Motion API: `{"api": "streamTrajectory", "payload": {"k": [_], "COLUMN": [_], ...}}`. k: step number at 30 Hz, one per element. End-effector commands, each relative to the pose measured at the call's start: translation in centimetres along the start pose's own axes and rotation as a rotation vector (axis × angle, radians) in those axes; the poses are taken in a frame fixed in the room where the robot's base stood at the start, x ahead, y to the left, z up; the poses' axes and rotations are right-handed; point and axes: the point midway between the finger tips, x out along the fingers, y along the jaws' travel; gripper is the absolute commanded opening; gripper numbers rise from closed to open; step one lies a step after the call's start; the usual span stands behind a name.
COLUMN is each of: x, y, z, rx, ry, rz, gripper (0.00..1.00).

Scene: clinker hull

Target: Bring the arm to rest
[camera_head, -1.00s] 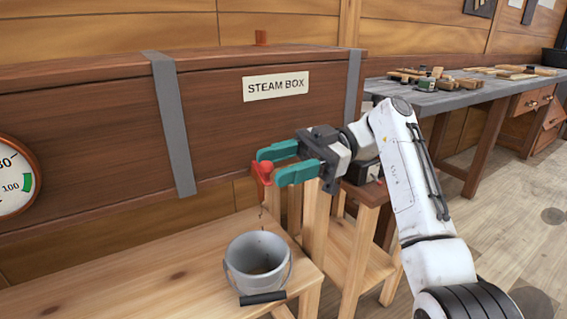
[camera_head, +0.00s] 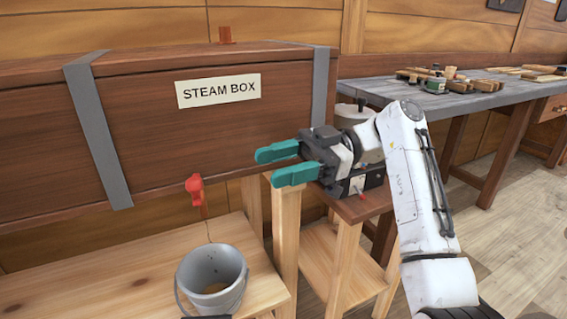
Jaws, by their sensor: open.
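My gripper (camera_head: 268,166) has two teal fingers, spread apart with nothing between them. It is in front of the steam box (camera_head: 240,127), to the right of a red valve handle (camera_head: 195,189) and clear of it. The red handle sits at the lower part of the box's front. A thin stream runs from below it down toward a grey bucket (camera_head: 213,275) on the wooden bench. Some brownish liquid shows inside the bucket. My white arm reaches in from the lower right.
The pale wooden bench (camera_head: 110,278) lies below the steam box. A small wooden stand (camera_head: 355,207) with a dark device on it is right behind my gripper. A grey-topped workbench (camera_head: 470,98) with several tools stands at the right. Open floor (camera_head: 515,235) lies at the right.

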Motion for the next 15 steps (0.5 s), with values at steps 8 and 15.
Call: {"api": "streamTrajectory", "payload": {"k": [8, 15], "x": [-0.1, -1.1], "y": [-0.3, -4.0], "z": [1.6, 13.7], "rx": [0.036, 0.339], "ry": [-0.018, -0.191], "rz": [0.018, 0.190], "gripper": [0.50, 0.50]}}
